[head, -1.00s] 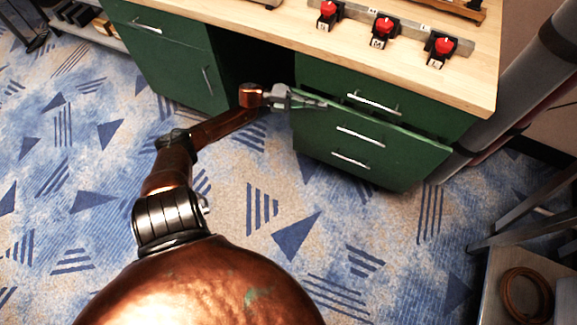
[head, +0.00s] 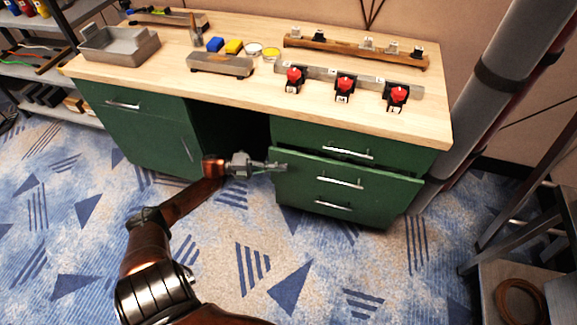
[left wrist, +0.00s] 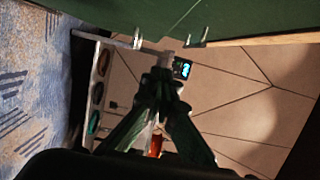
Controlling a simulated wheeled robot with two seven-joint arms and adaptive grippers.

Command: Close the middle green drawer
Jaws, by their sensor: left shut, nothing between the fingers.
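The green workbench has a right-hand stack of three drawers. The middle green drawer (head: 345,183) stands pulled out a little, with a dark gap along its top edge and a silver bar handle on its front. The drawer above it (head: 300,136) and the one below it (head: 310,202) look shut. My left gripper (head: 283,167) is shut and empty at the upper left corner of the middle drawer's front; I cannot tell whether it touches. The left wrist view shows its fingers (left wrist: 166,65) together, near a green panel. My right gripper is not in view.
The wooden worktop (head: 200,95) holds a grey tray (head: 120,45), blue and yellow blocks and several red-buttoned switches (head: 344,84). A dark knee space opens left of the drawers. A grey pipe stands at the right. The patterned carpet in front is clear.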

